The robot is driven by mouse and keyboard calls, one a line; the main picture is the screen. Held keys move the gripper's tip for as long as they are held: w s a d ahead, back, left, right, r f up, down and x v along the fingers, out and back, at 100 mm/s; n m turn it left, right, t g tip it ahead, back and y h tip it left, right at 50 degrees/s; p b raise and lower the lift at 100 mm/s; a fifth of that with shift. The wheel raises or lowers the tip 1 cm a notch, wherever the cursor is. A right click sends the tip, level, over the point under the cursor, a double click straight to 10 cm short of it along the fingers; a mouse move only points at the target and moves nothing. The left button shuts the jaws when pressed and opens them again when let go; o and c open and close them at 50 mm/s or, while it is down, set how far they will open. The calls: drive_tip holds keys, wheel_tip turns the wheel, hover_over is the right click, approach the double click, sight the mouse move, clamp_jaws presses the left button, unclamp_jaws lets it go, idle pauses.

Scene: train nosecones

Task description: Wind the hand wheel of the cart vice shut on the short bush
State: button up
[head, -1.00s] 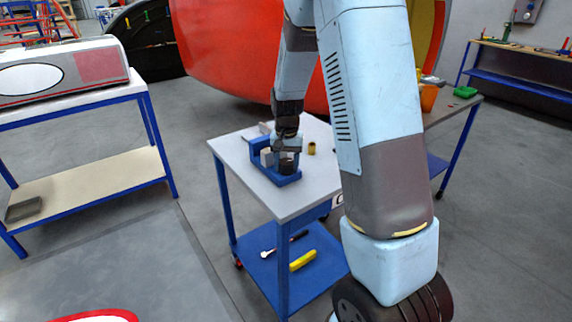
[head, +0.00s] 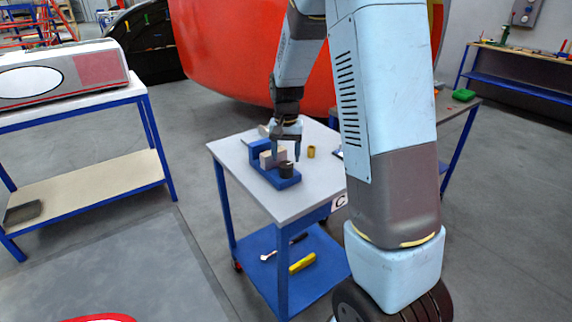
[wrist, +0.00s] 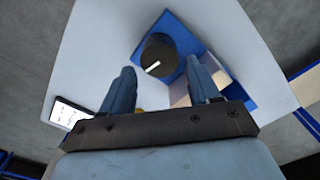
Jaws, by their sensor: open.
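The blue cart vice (head: 258,155) is on the light top of the cart (head: 290,205). Its dark round hand wheel (head: 286,169) is at the vice's near end. In the wrist view the hand wheel (wrist: 160,54) shows a white mark on its face. My gripper (head: 287,156) is open and empty just above the wheel. In the wrist view my gripper (wrist: 161,70) has its fingers spread, with the wheel beyond the tips. A brass-coloured bush (head: 311,151) stands on the cart top right of the vice. I cannot tell whether anything sits between the vice jaws.
A yellow-handled tool (head: 302,262) lies on the cart's lower blue shelf. A bench with a white and red nosecone (head: 65,76) stands at left. A large orange-red shell (head: 235,60) stands behind the cart.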

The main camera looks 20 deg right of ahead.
sight(286, 164)
wheel_tip(286, 164, up, 9)
idle(0.3)
drive_tip(key=shift+o, duration=1.4)
drive_tip(key=shift+n, duration=0.3)
wheel_tip(286, 164, down, 13)
drive_tip(key=n, duration=1.3)
drive_tip(key=shift+s+f+n, duration=0.15)
drive_tip(key=shift+f+n, duration=0.05)
drive_tip(key=shift+n, duration=0.2)
drive_tip(key=shift+a, duration=0.1)
drive_tip(key=c, duration=1)
